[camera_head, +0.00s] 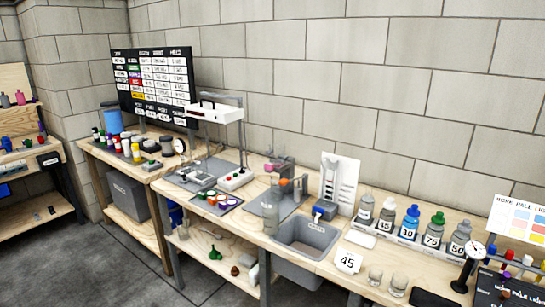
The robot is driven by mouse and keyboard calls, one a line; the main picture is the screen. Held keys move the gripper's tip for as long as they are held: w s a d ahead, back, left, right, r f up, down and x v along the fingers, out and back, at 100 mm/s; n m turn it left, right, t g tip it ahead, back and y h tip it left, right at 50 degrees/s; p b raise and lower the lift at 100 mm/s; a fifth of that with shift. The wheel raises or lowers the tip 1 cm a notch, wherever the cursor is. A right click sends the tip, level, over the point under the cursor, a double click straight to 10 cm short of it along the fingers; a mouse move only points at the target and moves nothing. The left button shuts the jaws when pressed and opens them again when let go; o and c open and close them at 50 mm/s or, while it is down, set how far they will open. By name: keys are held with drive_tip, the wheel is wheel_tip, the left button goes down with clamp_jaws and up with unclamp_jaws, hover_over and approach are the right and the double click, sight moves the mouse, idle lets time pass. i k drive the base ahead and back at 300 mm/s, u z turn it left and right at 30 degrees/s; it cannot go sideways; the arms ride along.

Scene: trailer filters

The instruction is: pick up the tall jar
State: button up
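A tall, clear grey jar (270,216) stands upright near the front edge of the long wooden bench (335,268), just left of the grey sink basin (305,240). It looks like the tallest free-standing clear vessel here, though its details are small. Two short clear glasses (386,279) stand near the front edge at right. My gripper is not in view.
A white overhead lamp fixture (213,111) rises over the left part of the bench. A tray of coloured rings (215,199) lies left of the jar. A stand with pink and orange parts (290,190) is behind it.

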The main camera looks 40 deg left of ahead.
sight(271, 215)
drive_tip(key=z, duration=1.55)
drive_tip(key=k, duration=1.3)
drive_tip(key=u, duration=1.65)
drive_tip(key=i, duration=0.4)
drive_tip(key=z, duration=0.05)
